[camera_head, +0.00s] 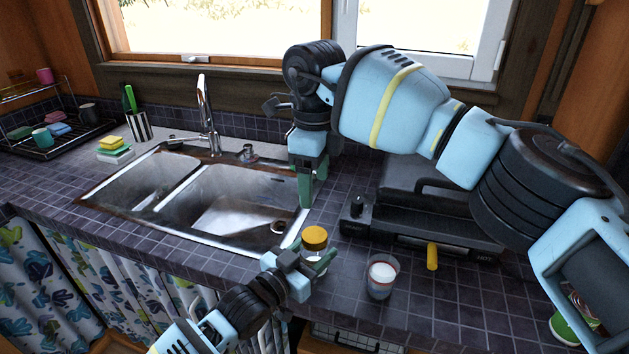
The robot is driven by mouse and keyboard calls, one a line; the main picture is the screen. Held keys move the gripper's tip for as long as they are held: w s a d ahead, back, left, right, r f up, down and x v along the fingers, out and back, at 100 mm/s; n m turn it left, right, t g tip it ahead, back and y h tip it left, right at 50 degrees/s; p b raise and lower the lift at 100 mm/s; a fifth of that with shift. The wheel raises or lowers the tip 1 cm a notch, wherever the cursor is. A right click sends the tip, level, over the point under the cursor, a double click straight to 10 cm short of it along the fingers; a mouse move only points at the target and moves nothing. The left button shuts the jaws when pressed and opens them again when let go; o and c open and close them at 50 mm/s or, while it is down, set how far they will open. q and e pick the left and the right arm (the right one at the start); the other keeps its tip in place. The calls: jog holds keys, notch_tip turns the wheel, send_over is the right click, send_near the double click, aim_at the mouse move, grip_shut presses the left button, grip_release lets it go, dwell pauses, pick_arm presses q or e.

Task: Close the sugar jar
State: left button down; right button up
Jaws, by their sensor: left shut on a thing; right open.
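A small clear jar (317,257) with an orange-yellow lid (315,236) on its top stands near the counter's front edge, right of the sink. I cannot tell whether the lid is fully tightened. My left gripper (318,263) is shut on this jar's body from the front, and its fingers hide part of the jar. My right gripper (309,184) points down, open and empty, above and behind the lid, apart from it. A clear glass container (381,278) with white contents, open at the top, stands to the right of the jar.
A sink (230,200) with a tall faucet (207,115) lies left of my grippers. A dark stove-like appliance (420,225) stands behind the glass container. A yellow cylindrical thing (432,257) is in front of it. A green-and-white can (569,325) is at the lower right.

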aim_at(305, 258)
pick_arm(q)
jog(key=c, duration=0.5)
grip_release()
jog(key=shift+v, duration=3.95)
